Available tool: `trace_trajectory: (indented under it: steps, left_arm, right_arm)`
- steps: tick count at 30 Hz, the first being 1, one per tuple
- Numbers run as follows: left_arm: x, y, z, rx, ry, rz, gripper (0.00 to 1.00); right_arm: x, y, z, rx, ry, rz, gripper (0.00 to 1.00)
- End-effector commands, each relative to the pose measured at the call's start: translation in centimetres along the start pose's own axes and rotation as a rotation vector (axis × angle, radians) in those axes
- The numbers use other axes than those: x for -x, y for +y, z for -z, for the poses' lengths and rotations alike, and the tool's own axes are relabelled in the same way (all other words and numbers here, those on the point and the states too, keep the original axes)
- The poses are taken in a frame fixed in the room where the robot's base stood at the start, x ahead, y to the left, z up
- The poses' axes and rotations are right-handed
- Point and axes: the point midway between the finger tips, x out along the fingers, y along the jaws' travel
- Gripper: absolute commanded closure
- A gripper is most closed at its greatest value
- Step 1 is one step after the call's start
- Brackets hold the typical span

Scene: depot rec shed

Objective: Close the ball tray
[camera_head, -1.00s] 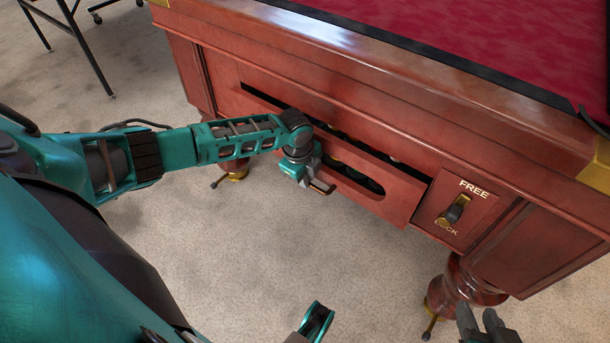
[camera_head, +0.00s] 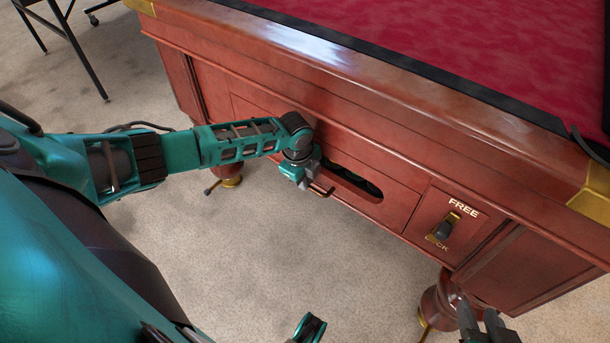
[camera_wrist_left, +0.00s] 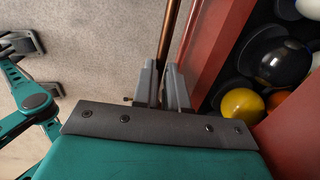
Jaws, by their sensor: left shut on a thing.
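The ball tray (camera_head: 397,203) is a reddish wooden drawer in the end of the pool table. Its front looks nearly flush with the surrounding panel in the head view. Dark balls show through its long cut-out slot. My left gripper (camera_head: 312,184) is at the tray front, shut on its bar handle (camera_head: 325,193). In the left wrist view, the fingers (camera_wrist_left: 163,88) close around the brassy bar (camera_wrist_left: 169,40). Beside them, a black ball (camera_wrist_left: 282,62) and a yellow ball (camera_wrist_left: 242,104) show through the slot. My right gripper (camera_head: 482,322) is low at the right, empty, its fingers apart.
A FREE/LOCK switch panel (camera_head: 455,222) is right of the tray. The table legs (camera_head: 440,300) stand below. The red cloth top (camera_head: 480,45) is above. Carpet (camera_head: 270,260) in front is clear. A black-legged stand (camera_head: 75,45) is at the back left.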

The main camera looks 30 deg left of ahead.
Motion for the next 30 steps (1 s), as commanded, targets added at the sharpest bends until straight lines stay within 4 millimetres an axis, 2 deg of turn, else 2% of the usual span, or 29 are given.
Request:
trace_trajectory:
  steps: [1,7,8,15,23,26,30]
  left_arm:
    - [0.0,-0.5,0.0,0.000,-0.001,0.020,1.00]
    - [0.1,-0.7,-0.1,0.000,-0.002,0.026,1.00]
    - [0.1,-0.8,-0.1,0.000,-0.002,0.026,0.86]
    - [0.1,-0.7,-0.1,0.001,-0.001,0.025,0.63]
    - [0.3,-0.7,0.0,0.001,0.000,0.022,0.62]
    - [1.3,-0.7,0.0,0.000,0.000,0.022,0.62]
    - [3.8,-0.6,-0.1,0.000,-0.001,0.022,0.62]
  right_arm:
    - [-0.1,0.1,-0.1,0.001,-0.001,-0.002,0.62]
    - [-0.1,0.1,-0.4,0.001,-0.008,-0.002,0.62]
    - [-0.1,0.1,-0.5,0.001,-0.009,-0.002,0.62]
    - [0.0,0.1,-0.6,0.000,-0.013,-0.001,0.62]
    - [0.0,0.0,-0.5,0.000,-0.013,-0.001,0.62]
    - [0.4,0.0,0.0,0.000,-0.012,-0.001,0.62]
    - [0.9,0.1,0.8,0.001,-0.007,-0.006,0.62]
